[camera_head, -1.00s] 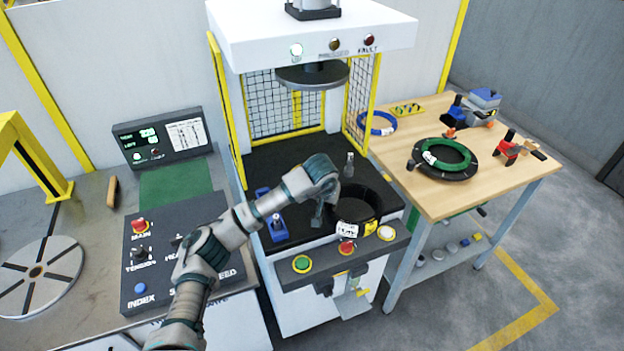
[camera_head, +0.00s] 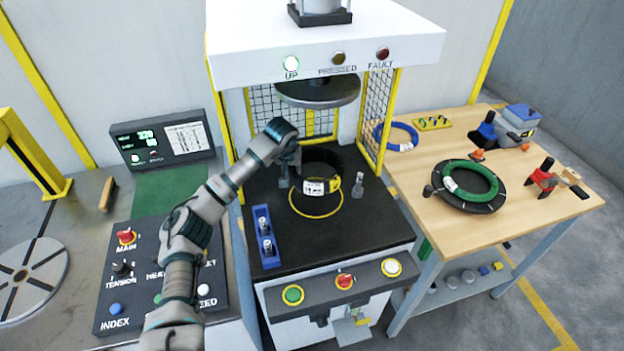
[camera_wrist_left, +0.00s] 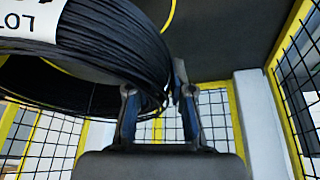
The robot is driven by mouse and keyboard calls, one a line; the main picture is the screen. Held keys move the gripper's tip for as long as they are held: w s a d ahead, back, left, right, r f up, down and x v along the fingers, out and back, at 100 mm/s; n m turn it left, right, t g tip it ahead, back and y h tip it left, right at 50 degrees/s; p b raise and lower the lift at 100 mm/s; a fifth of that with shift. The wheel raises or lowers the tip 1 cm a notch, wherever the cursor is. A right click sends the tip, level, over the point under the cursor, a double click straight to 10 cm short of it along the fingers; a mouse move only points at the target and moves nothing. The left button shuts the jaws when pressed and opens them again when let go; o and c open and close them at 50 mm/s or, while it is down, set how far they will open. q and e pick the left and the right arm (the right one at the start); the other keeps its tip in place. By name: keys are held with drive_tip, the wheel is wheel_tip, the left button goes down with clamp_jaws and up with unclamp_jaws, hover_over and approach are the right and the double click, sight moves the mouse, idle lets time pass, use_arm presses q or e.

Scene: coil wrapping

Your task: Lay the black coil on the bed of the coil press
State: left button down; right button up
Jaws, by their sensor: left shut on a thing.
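The black coil (camera_head: 322,165) has a white label and a yellow tag on its near side. It is over the black bed (camera_head: 350,235) of the coil press, toward the back of the yellow ring (camera_head: 317,216) marked there. I cannot tell whether it touches the bed. My left gripper (camera_head: 291,176) is at the coil's left side, shut on its wall. In the left wrist view the coil (camera_wrist_left: 110,40) fills the upper left, its edge between the fingertips (camera_wrist_left: 156,97). The raised round platen (camera_head: 318,91) hangs above. My right gripper is not in view.
A blue holder (camera_head: 265,240) with pegs stands at the bed's left, and a small grey post (camera_head: 359,187) right of the ring. Yellow-framed mesh guards (camera_head: 376,112) flank the press. The wooden table (camera_head: 455,230) at right holds a green coil (camera_head: 470,181) and tools.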

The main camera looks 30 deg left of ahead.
sight(295, 192)
use_arm(q)
wheel_tip(295, 192, down, 4)
drive_tip(key=shift+s+d, duration=0.1)
drive_tip(key=shift+s, duration=0.05)
drive_tip(key=shift+f+b, duration=0.3)
drive_tip(key=shift+f, duration=0.25)
wheel_tip(295, 192, down, 3)
drive_tip(key=shift+r, duration=0.1)
drive_tip(key=shift+f, duration=0.25)
drive_tip(key=c, duration=1.1)
unclamp_jaws()
drive_tip(key=shift+f, duration=0.15)
drive_tip(key=shift+c, duration=0.2)
drive_tip(key=shift+o, duration=0.5)
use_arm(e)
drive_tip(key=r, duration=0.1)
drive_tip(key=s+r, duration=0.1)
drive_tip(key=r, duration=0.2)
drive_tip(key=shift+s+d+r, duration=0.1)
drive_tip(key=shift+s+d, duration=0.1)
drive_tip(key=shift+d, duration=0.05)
